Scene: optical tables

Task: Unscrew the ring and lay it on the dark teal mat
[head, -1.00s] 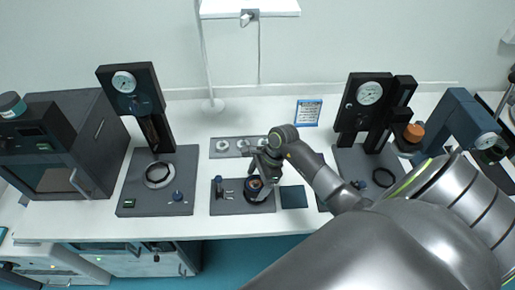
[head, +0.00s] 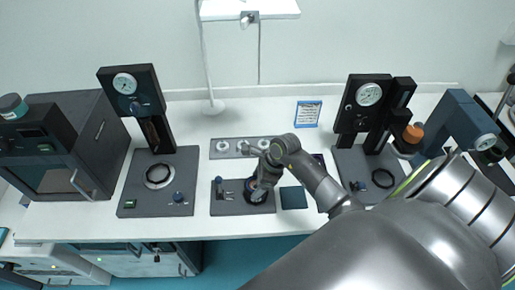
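My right gripper (head: 257,187) comes down over a dark round fixture (head: 258,196) on a grey base plate (head: 228,206) in the middle of the table. The gripper and wrist hide most of the fixture, so I cannot make out the ring or whether the fingers are closed on it. The dark teal mat (head: 293,198) lies flat just right of the fixture, with nothing on it. My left gripper is not in view.
A grey strip with round parts (head: 221,147) lies behind the fixture. Gauge presses stand left (head: 133,92) and right (head: 366,95). A blue-framed card (head: 308,114) stands at the back. The white table's front strip (head: 210,225) is clear.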

